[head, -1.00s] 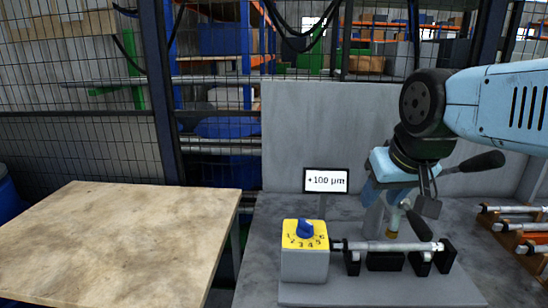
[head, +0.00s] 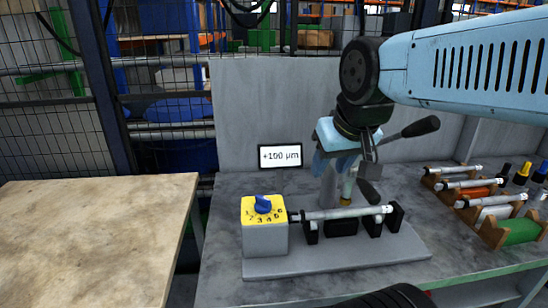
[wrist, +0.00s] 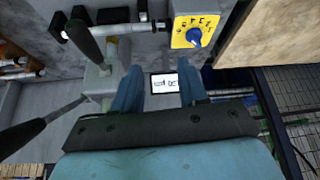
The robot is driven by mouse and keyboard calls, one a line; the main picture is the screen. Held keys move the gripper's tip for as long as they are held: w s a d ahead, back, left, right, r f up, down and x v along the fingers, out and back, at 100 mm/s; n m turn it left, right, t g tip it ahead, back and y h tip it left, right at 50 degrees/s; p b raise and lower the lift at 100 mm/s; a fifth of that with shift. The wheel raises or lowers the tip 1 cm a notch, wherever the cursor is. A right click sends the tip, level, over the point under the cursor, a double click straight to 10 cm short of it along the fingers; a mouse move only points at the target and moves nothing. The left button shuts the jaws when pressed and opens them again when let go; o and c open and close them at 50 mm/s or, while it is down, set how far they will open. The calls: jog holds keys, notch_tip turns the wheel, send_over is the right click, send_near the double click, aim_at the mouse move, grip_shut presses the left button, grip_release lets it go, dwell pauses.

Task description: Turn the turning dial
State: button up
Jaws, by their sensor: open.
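The turning dial (head: 263,204) is a blue knob on a yellow numbered plate, on top of a grey box at the left end of the grinder fixture. In the wrist view the dial (wrist: 195,36) is at the upper right, beyond the fingertips. A small display (head: 280,156) behind it reads +100 µm. My gripper (head: 334,165) hangs above and behind the fixture, right of the dial and apart from it. In the wrist view my gripper's (wrist: 160,84) two blue fingers are spread and empty, with the display between them in the picture.
A shaft (head: 345,212) lies across black supports right of the dial. A dark lever handle (head: 412,128) sticks out beside my gripper. Racks of shafts (head: 475,195) stand at the right. A bare wooden table (head: 85,235) is at the left; a grey panel (head: 240,110) stands behind.

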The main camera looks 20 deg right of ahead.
jog(key=n+g, duration=0.6)
jog(key=n, duration=0.1)
send_over(262, 197)
notch_tip(262, 197, down, 5)
notch_tip(262, 197, down, 14)
jog(key=shift+w+r, duration=0.1)
jog(key=shift+c, duration=0.2)
grip_shut()
dwell(0.4)
